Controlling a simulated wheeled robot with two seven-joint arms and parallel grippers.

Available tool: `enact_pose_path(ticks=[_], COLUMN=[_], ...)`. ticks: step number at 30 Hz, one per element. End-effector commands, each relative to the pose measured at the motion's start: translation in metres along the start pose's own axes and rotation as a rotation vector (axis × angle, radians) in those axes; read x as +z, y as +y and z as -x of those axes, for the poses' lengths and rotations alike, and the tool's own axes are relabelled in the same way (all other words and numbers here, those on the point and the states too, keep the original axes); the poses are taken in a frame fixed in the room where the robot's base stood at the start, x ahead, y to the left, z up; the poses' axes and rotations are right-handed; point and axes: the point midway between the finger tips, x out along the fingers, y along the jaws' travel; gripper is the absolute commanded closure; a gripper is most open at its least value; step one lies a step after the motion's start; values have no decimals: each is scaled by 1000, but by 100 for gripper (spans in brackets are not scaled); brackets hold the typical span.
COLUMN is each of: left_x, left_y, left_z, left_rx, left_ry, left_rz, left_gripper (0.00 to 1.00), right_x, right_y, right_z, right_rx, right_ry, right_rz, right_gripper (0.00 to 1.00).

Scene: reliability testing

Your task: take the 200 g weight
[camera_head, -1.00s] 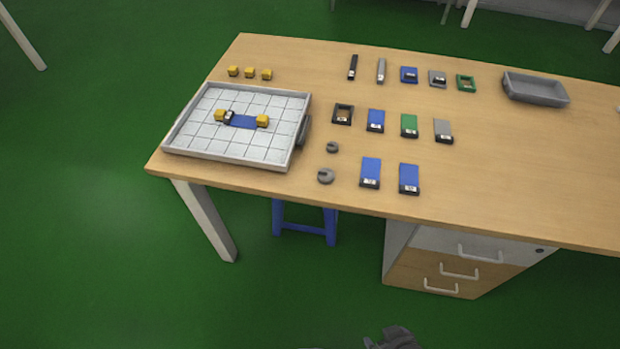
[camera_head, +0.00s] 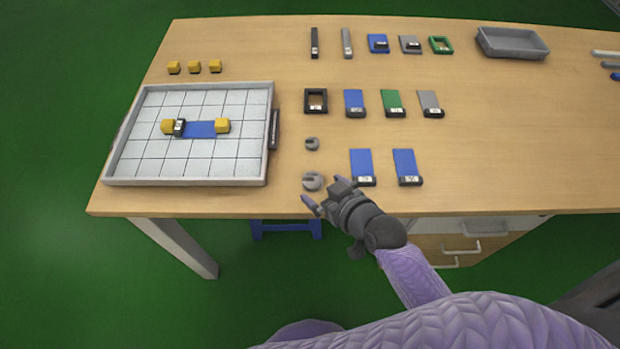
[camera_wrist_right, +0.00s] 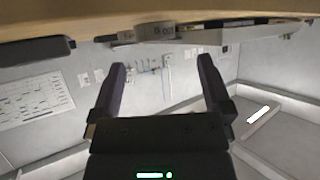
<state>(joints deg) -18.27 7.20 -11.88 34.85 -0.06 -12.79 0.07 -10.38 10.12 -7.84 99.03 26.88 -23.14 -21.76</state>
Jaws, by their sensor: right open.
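Two round grey slotted weights lie on the table, right of the white tray. The larger weight (camera_head: 312,181) is near the front edge, and the smaller weight (camera_head: 312,144) is behind it. I cannot read their markings in the head view. In the right wrist view, a grey weight (camera_wrist_right: 160,33) with blurred marks shows at the top, beyond the fingertips. My right gripper (camera_head: 322,190) is open and empty at the table's front edge, close beside the larger weight; its two spread fingers (camera_wrist_right: 160,62) show in the wrist view. My left gripper is not in view.
The white gridded tray (camera_head: 120,170) holds yellow cubes and a blue piece. Several blue, green and grey blocks, including a blue one (camera_head: 361,162), lie right of the weights. A grey bin (camera_head: 512,43) stands at the back. The table's right side is mostly clear.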

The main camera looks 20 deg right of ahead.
Motion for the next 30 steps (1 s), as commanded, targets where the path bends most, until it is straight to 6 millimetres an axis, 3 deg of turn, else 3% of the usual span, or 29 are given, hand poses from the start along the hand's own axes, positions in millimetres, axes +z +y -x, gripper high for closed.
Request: enact_pose_path(ticks=[3,6,14,28,30], left_x=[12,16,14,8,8], left_y=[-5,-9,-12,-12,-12], left_z=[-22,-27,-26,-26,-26], left_rx=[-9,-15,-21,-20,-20], left_ry=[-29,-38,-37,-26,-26], left_rz=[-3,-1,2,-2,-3], left_gripper=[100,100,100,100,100], right_x=[9,7,3,4,3], right_y=[5,5,5,5,5], right_z=[-28,-43,-46,-46,-46], right_rx=[0,0,0,1,1], right_ry=[-1,-1,-2,-2,-1], right_rz=[-3,-3,-1,-1,0], right_gripper=[0,0,0,100,100])
